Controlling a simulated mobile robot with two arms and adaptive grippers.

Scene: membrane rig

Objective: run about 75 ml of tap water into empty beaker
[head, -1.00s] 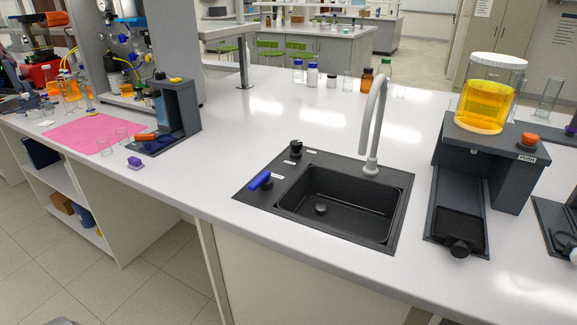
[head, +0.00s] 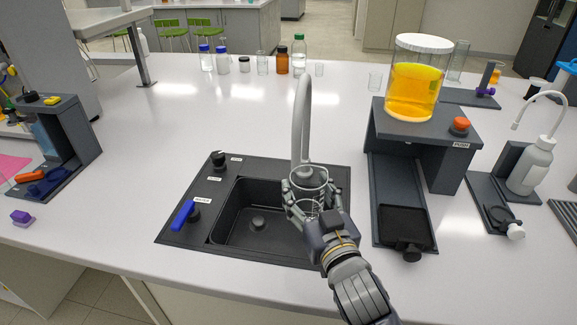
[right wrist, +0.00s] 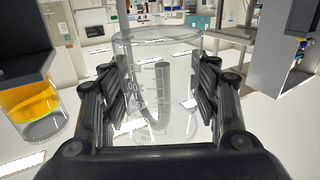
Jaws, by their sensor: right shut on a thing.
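My right gripper (head: 308,203) is shut on a clear glass beaker (head: 309,179) and holds it upright over the right part of the black sink (head: 240,232), close to the grey tap (head: 301,110). In the right wrist view the beaker (right wrist: 160,85) stands between both fingers of the gripper (right wrist: 158,100), with graduation marks on its wall. It looks empty, and no water stream shows. The tap's curved spout shows through the glass. A blue lever (head: 183,214) and a black knob (head: 218,159) sit on the sink's left rim. My left gripper is out of view.
A dark stand (head: 425,130) with a jar of orange liquid (head: 414,85) stands right of the sink. Several bottles (head: 282,60) line the back of the bench. A white wash bottle (head: 531,165) is at the right. The bench left of the sink is mostly clear.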

